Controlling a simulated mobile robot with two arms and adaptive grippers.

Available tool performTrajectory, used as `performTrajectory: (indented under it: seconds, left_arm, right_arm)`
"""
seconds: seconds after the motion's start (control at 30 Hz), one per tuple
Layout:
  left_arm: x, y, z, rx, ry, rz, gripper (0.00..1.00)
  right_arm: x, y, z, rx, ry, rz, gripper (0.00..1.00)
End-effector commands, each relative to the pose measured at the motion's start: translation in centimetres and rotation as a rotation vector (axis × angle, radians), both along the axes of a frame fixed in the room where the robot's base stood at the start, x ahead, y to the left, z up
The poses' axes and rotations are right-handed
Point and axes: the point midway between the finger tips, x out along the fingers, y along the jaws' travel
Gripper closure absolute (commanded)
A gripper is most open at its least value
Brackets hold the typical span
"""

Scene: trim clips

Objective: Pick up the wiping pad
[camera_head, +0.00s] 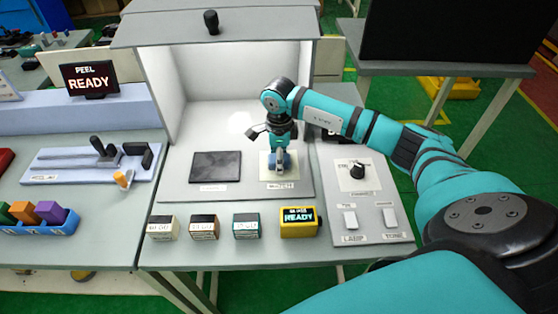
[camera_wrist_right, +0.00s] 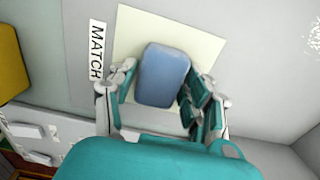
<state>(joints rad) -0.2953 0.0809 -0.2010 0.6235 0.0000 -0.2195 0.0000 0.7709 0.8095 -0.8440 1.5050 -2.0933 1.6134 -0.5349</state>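The blue block-shaped thing, which looks like the wiping pad (camera_head: 283,163), is on the pale square labelled MATCH in the right part of the booth floor. It also shows in the right wrist view (camera_wrist_right: 163,75), over the pale square. My right gripper (camera_head: 279,150) points down from above at the pad. In the right wrist view its fingers (camera_wrist_right: 157,84) lie on either side of the pad, close to its edges. Whether both fingers touch the pad cannot be told. The fingers partly hide the pad in the head view. My left gripper is not in view.
A dark panel (camera_head: 216,167) lies left of the pale square (camera_head: 293,180). Several small boxes, including a yellow READY display (camera_head: 300,222), line the front edge. A control panel with a knob (camera_head: 357,171) is at right. The booth's walls and roof (camera_head: 225,28) enclose the back.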

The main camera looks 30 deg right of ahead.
Motion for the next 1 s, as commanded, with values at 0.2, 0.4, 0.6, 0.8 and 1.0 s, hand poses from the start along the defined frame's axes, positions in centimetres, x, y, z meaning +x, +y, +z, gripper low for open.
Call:
performTrajectory:
  seconds: [0.2,0.4,0.6,0.8,1.0]
  left_arm:
    - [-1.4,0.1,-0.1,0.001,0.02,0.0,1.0]
    - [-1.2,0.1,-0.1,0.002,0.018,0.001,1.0]
    - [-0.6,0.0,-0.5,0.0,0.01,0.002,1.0]
    - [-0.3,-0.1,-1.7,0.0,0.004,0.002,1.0]
    - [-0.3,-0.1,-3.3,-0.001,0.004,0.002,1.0]
  right_arm:
    - [0.0,0.0,0.0,-0.001,-0.001,0.0,0.8]
    - [0.0,0.0,0.1,-0.001,-0.001,0.0,0.8]
    - [0.1,-0.1,0.8,0.0,-0.004,-0.001,0.8]
    - [0.2,0.0,2.9,-0.001,-0.007,0.001,0.8]
    - [2.0,3.2,3.2,0.004,-0.003,0.004,0.8]
